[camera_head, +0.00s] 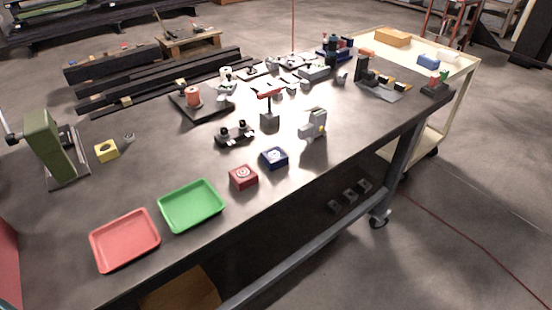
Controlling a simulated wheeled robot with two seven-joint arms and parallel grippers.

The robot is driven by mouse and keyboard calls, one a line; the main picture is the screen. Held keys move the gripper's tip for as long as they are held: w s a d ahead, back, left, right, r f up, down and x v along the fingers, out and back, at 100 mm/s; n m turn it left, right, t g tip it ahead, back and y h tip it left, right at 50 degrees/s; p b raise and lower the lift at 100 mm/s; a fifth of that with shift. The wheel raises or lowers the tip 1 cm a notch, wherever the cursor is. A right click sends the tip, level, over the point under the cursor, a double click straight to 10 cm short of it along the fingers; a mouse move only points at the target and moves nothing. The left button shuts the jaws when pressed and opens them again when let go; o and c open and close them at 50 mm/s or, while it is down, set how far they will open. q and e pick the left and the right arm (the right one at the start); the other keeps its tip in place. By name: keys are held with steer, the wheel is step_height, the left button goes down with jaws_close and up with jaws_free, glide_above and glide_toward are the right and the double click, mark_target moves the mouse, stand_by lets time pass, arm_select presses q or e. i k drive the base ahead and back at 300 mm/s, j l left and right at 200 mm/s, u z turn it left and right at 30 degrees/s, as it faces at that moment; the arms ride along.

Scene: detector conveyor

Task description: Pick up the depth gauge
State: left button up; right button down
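No item is clearly recognisable as the depth gauge at this size. A small upright tool with a red crossbar on a grey block (269,120) stands mid-table and may be it, but I cannot tell. A grey device with a yellow spot (313,124) stands to its right. A dark fixture with two round posts (235,135) lies to its left. Neither of my grippers is in view.
A red tray (125,241) and a green tray (191,206) lie empty at the table's near end. A red block (243,177) and a blue block (274,158) sit near the front edge. A green press-like stand (50,143) is at left. Several small parts crowd the far end.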

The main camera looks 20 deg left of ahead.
mark_target(308, 132)
steer(key=u, duration=0.3)
steer(key=i+l+u, duration=0.15)
steer(key=u, duration=0.15)
steer(key=l+u, duration=0.3)
steer(key=i+l+u, duration=0.1)
steer(key=l, duration=0.45)
steer(key=i+l+u, duration=0.15)
steer(key=l, duration=0.4)
steer(key=i+l+u, duration=0.1)
steer(key=l, duration=0.85)
steer(key=i+l, duration=0.1)
steer(key=l, duration=0.3)
